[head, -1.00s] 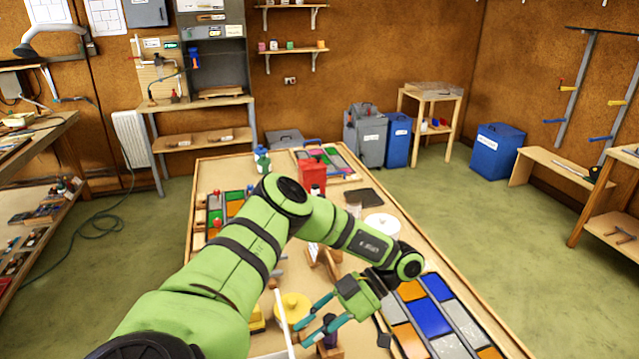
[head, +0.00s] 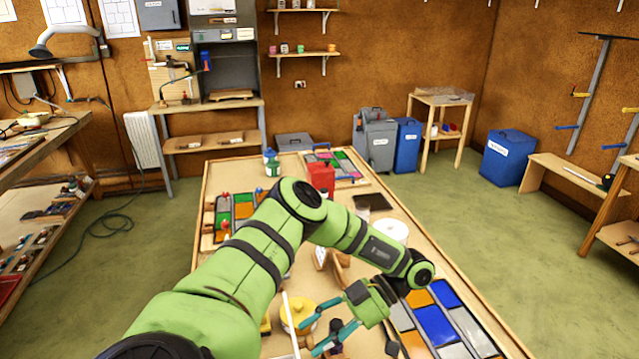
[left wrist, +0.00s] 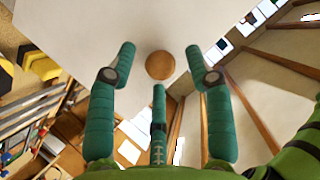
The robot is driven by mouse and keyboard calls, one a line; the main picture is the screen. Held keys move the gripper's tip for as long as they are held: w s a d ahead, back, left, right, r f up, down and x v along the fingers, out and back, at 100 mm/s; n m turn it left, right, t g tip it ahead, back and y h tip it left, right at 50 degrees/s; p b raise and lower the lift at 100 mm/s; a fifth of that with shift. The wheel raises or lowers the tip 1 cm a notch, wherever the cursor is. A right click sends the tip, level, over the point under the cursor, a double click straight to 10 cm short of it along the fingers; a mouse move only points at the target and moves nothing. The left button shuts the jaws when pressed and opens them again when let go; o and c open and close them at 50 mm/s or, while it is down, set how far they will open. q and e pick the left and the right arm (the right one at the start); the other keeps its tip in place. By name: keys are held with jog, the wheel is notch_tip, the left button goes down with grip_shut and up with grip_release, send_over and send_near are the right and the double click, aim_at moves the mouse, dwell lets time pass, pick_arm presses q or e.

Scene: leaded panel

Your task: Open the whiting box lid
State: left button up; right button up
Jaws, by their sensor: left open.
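A pale white panel (left wrist: 100,30) with a round wooden knob (left wrist: 160,66) fills the upper left of the left wrist view. I take it for the whiting box lid. In the head view a thin white strip (head: 291,322) seems to be this panel seen nearly edge-on, standing up. My left gripper (head: 311,338) is open just right of the strip, its fingers pointing at it. In the left wrist view the open fingers (left wrist: 160,68) lie either side of the knob, without visible contact. The box body and its label cannot be made out. My right gripper is out of view.
A red container (head: 321,178) and a white disc (head: 391,231) are farther back. My left arm hides the table's middle.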

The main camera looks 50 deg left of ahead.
pick_arm(q)
jog(key=v, duration=0.7)
jog(key=shift+w, duration=0.1)
dwell(0.5)
